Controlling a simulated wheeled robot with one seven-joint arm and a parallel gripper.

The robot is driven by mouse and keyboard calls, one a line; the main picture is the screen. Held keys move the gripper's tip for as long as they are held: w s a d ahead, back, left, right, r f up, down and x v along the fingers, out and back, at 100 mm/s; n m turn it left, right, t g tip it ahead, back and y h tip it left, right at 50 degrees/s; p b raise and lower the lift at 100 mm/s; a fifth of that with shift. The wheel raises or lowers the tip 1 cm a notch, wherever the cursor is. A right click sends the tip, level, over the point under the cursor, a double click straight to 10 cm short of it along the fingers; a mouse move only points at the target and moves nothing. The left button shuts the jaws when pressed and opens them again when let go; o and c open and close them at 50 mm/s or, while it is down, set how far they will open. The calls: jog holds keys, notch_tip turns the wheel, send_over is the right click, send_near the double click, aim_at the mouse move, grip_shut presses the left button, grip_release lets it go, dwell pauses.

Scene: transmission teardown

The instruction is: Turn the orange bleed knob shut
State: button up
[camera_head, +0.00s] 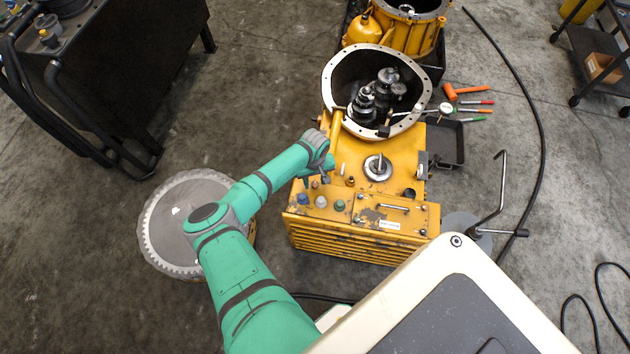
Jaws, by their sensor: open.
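The yellow transmission unit (400,160) stands in the middle, with a row of small caps and knobs along its front left top. A small orange-brown knob (315,184) sits behind this row and may be the bleed knob; it is too small to be sure. My green arm reaches in from the bottom left. My gripper (325,179) points down over the left part of the unit's top, close beside that small knob. It is open, and I see nothing held in it. Its fingertips are small and partly hidden by the wrist, so contact with the knob cannot be told.
Blue (302,199), white (321,202) and green (339,205) caps stand close to my gripper. The open bell housing (337,62) with gears rises behind. A bent crank handle (502,190) stands at right. A large toothed disc (165,225) lies left.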

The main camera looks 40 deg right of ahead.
jog(key=shift+f, duration=0.2)
jog(key=shift+c, duration=0.2)
grip_shut()
